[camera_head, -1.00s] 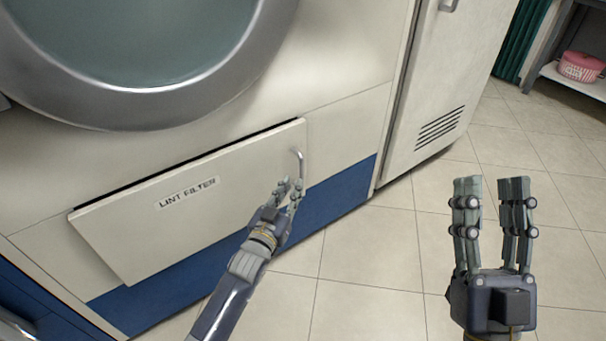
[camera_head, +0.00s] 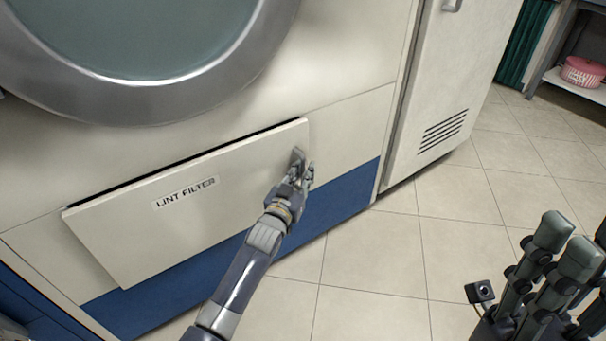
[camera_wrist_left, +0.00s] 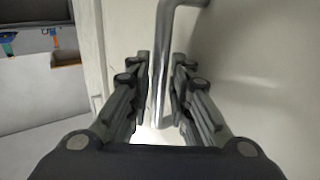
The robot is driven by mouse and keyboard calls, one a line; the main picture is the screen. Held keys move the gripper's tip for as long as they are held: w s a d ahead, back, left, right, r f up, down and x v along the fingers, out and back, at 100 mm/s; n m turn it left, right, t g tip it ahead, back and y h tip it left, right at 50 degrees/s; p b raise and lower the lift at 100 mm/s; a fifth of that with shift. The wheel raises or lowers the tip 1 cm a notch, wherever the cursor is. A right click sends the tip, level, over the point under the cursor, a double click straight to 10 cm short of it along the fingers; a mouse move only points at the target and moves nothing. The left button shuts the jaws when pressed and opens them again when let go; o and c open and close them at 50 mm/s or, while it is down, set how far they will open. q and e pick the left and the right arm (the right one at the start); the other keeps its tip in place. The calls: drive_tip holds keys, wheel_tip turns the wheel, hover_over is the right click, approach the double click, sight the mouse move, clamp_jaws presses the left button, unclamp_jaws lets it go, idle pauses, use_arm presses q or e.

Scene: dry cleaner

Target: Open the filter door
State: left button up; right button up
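The filter door (camera_head: 150,235) is a cream panel labelled LINT FILTER, low on the machine's front. A dark gap runs along its top edge. Its metal handle (camera_head: 298,155) is at the right end, partly hidden by my left gripper (camera_head: 304,168). In the left wrist view, the handle (camera_wrist_left: 163,60) runs between the two fingers of my left gripper (camera_wrist_left: 161,68), with a small gap on each side, so the gripper is open around it. My right gripper (camera_head: 575,240) is at the lower right, empty and apparently open, partly cut off by the picture edge.
A round glass door (camera_head: 135,40) with a metal ring is above the panel. A blue base strip (camera_head: 340,195) runs below. A cream cabinet (camera_head: 445,90) with vents stands to the right. The tiled floor (camera_head: 375,260) is clear. A pink basket (camera_head: 582,72) is on a shelf.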

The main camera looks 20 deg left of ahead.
use_arm(q)
drive_tip(key=shift+c, duration=0.5)
clamp_jaws()
